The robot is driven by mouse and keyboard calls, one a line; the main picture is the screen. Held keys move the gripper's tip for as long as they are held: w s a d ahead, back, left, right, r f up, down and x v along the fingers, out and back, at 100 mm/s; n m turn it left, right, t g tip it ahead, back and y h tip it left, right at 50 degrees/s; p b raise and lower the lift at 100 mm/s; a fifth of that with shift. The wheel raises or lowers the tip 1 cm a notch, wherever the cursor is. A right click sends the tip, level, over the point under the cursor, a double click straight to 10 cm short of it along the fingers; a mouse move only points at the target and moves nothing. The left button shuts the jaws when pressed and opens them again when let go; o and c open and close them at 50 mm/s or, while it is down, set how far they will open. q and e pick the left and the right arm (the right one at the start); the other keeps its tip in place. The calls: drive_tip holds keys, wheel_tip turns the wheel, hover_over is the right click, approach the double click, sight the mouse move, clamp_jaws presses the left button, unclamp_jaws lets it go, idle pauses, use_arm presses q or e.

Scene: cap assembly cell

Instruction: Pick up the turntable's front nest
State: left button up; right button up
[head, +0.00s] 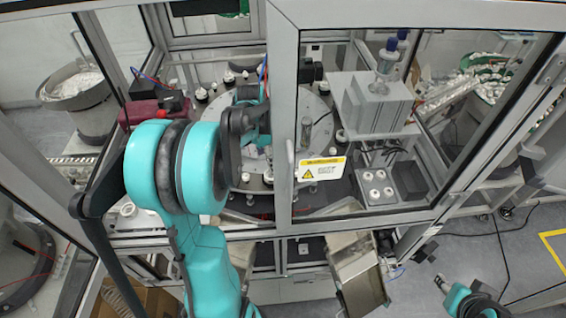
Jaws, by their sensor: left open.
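The turntable (290,118) is a pale grey disc inside the cell, partly hidden by my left arm and the door frame. Small dark nests with white tops stand around its rim. The front nest (268,177) shows at the near edge, just below my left gripper. My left gripper (264,150) is open inside the cell, above the near part of the turntable. Its fingers are small and partly hidden by my wrist, and I cannot tell whether they touch a nest. My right gripper (441,284) is low at the right, outside the cell; its jaws are unclear.
A framed door with a yellow warning label (321,169) stands right of my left arm. A grey block unit (376,102) and a tray of white caps (375,188) are further right. A metal chute (357,270) hangs below the front. A red box (150,112) stands left.

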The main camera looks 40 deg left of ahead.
sight(271, 176)
use_arm(q)
drive_tip(key=shift+w+f, duration=0.15)
drive_tip(key=shift+w, duration=0.15)
drive_tip(key=f, duration=0.4)
drive_tip(key=d+f+p, duration=0.1)
drive_tip(key=f, duration=0.2)
drive_tip(key=shift+w, duration=0.15)
drive_tip(key=shift+a, duration=0.1)
drive_tip(key=shift+s, duration=0.2)
drive_tip(key=c, duration=1.3)
